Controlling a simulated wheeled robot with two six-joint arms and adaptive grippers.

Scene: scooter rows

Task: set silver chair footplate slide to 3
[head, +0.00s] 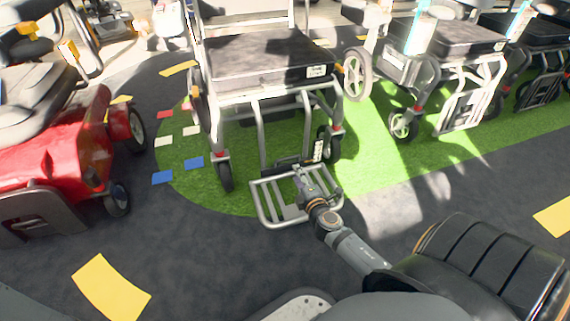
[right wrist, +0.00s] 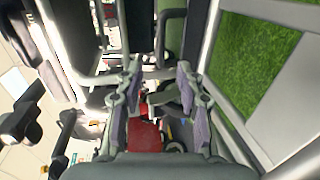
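The silver chair (head: 262,60) stands in the middle of the head view, with a dark seat and tubular frame. Its footplate (head: 266,205), a silver barred frame, sits low at the front. A small white scale label (head: 319,150) is on the right of the footplate's upper part; its numbers are too small to read. My right gripper (head: 302,172) is over the upper right part of the footplate, and I cannot tell whether it touches. In the right wrist view its two fingers (right wrist: 160,76) are apart, with no clear grip on anything. My left gripper is out of view.
A red scooter (head: 75,140) stands at the left. More wheelchairs, such as the one with a silver footplate (head: 470,100), stand at the right. The chair is on green flooring (head: 235,195). Dark floor (head: 190,245) in front is clear, with yellow markings (head: 112,288).

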